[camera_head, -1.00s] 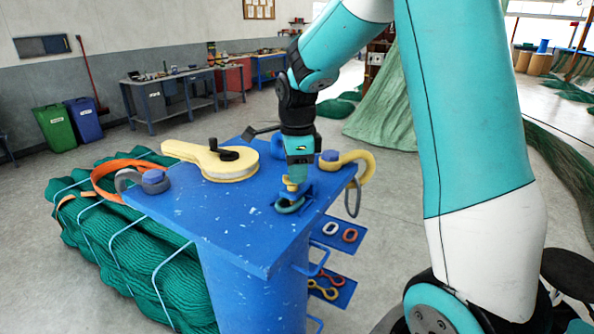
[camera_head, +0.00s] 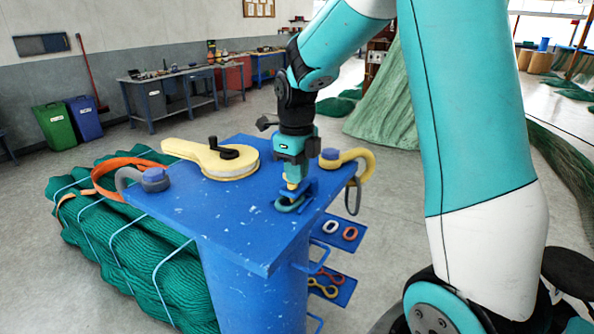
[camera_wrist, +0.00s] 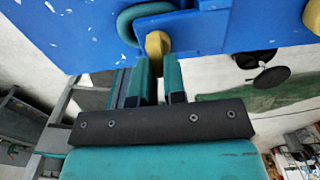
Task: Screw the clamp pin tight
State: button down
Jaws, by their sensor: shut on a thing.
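The clamp pin is a small yellow piece standing at the blue clamp (camera_head: 309,187) near the right edge of the blue bench top (camera_head: 190,215). My gripper (camera_head: 293,178) points down over the clamp and is shut on the pin. In the wrist view the yellow pin head (camera_wrist: 157,43) shows at the fingertips of my gripper (camera_wrist: 160,72). A teal shackle ring (camera_head: 289,205) lies at the clamp, and its curve also shows in the wrist view (camera_wrist: 127,22). The pin's lower part and thread are hidden.
A yellow crank reel (camera_head: 185,150) lies at the back of the top. A grey shackle (camera_head: 135,178) sits at left and a yellow shackle (camera_head: 362,157) at right. Coloured links (camera_head: 350,234) lie on side shelves. A green net bundle (camera_head: 110,240) lies left of the bench.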

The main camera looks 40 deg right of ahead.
jog(key=shift+w+r, duration=0.15)
jog(key=shift+r, duration=0.05)
dwell(0.3)
jog(key=c, duration=1.2)
grip_release()
jog(key=shift+f, duration=0.1)
notch_tip(320, 180, up, 18)
jog(key=b, duration=0.3)
jog(key=shift+f, duration=0.25)
jog(key=shift+f, duration=0.1)
jog(key=s+a+f+m+y+b, duration=0.1)
jog(key=s+a+f+m+b, duration=0.1)
jog(key=s+a+f+m, duration=0.5)
jog(key=s+a+f+m+y+b, duration=0.1)
jog(key=s+a+f+m, duration=0.6)
jog(key=m, duration=0.8)
jog(key=s+a+f+m+y+b, duration=0.2)
jog(key=s+a+f+m+b, duration=0.1)
jog(key=s+a+f+m, duration=0.4)
jog(key=shift+s+a+m, duration=0.2)
jog(key=shift+a+m, duration=0.3)
jog(key=shift+m, duration=0.5)
jog(key=shift+s+a+m, duration=0.15)
jog(key=shift+a+m, duration=0.35)
jog(key=shift+m, duration=0.5)
